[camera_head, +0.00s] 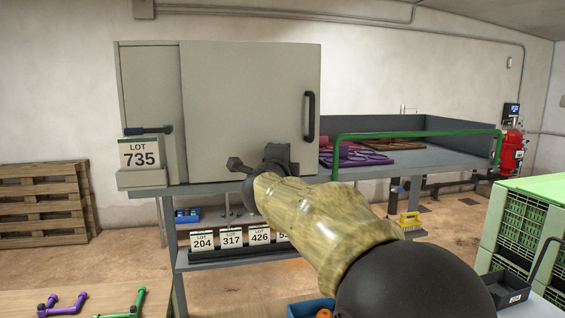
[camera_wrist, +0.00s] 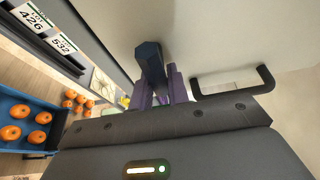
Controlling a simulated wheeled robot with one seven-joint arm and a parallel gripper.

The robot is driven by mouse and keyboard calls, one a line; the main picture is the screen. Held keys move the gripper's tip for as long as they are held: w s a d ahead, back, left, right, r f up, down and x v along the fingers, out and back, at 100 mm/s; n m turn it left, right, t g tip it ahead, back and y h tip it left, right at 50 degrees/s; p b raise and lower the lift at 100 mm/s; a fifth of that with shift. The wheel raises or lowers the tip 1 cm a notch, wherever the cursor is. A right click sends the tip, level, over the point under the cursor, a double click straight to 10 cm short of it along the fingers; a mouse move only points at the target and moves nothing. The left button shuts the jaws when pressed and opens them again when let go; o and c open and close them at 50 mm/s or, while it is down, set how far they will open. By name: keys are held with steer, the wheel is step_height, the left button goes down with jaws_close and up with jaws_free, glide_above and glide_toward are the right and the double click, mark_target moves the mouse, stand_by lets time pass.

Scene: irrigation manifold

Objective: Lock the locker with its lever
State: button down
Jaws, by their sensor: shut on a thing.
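The locker (camera_head: 245,90) is a pale grey cabinet with a wide front door panel, which looks closed. A black pull handle (camera_head: 309,116) is at its right edge and also shows in the wrist view (camera_wrist: 235,88). A lever (camera_head: 148,130) with a dark blue grip sits on the narrow left section, lying about level above the LOT 735 tag (camera_head: 139,153). My gripper (camera_head: 258,163) is low before the door, right of this lever and apart from it. In the wrist view its purple fingers (camera_wrist: 158,88) are shut on a dark blue bar-like piece (camera_wrist: 150,64). Whether that piece is attached is unclear.
Purple and green handle-shaped pieces (camera_head: 65,303) lie on a wooden table at lower left. A bench with a green rail (camera_head: 420,133) stands right of the locker. Tagged bins (camera_head: 230,237) sit on the shelf below. A blue crate of oranges (camera_wrist: 25,122) shows in the wrist view.

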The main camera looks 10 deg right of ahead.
steer(key=c, duration=1.3)
jaws_free()
steer(key=shift+w, duration=0.1)
steer(key=shift+c, duration=0.2)
steer(key=b+v, duration=0.5)
steer(key=v, duration=1.2)
steer(key=shift+s, duration=0.25)
steer(key=shift+w+a+f, duration=0.1)
steer(key=shift+a, duration=0.05)
steer(key=w+a+f+n+g+y+b, duration=0.15)
steer(key=f+n+y, duration=0.25)
steer(key=f+n, duration=0.5)
steer(key=w+a+f+n+g+y, duration=0.1)
steer(key=w+f+n+y, duration=0.4)
steer(key=f, duration=0.8)
steer(key=s+d+f+n+g, duration=0.2)
steer(key=s+f+n+g, duration=0.1)
steer(key=s+f, duration=0.3)
steer(key=s+d+f+n+g+h, duration=0.1)
steer(key=s+d+f+n+g, duration=0.1)
steer(key=s+f, duration=0.5)
steer(key=s+d+f+n+g+h, duration=0.1)
steer(key=s+d+f+n+g, duration=0.2)
steer(key=f, duration=0.9)
steer(key=s+g, duration=0.3)
steer(key=s, duration=0.1)
steer(key=shift+s+d+f+n, duration=0.2)
steer(key=shift+s+d+n, duration=0.05)
steer(key=shift+n, duration=0.05)
